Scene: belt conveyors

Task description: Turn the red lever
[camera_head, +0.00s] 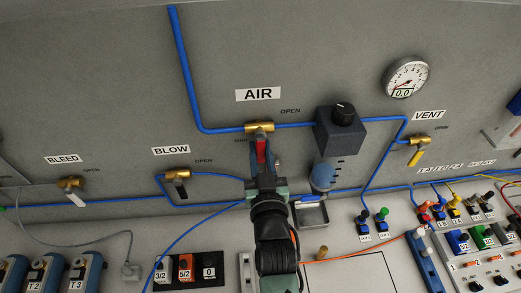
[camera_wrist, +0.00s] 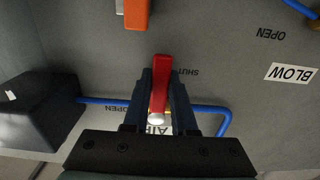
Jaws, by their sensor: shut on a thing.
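The red lever (camera_head: 261,150) hangs down from the brass valve (camera_head: 259,127) under the AIR label on the grey wall panel. In the wrist view, turned upside down, the red lever (camera_wrist: 160,85) lies between my two dark fingers, beside the word SHUT. My gripper (camera_head: 263,162) is closed around the lever from below, and its fingers hide part of the lever and the lettering in the head view. In the wrist view my gripper (camera_wrist: 161,78) has a finger on each side of it. The word OPEN (camera_head: 290,111) is printed right of the valve.
A dark regulator box (camera_head: 340,130) stands right of the AIR valve on the blue pipe. The BLOW valve (camera_head: 177,175) is to the left, the VENT valve (camera_head: 418,141) to the right. A gauge (camera_head: 406,77) reads 0.0. Buttons and connectors crowd the bench below.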

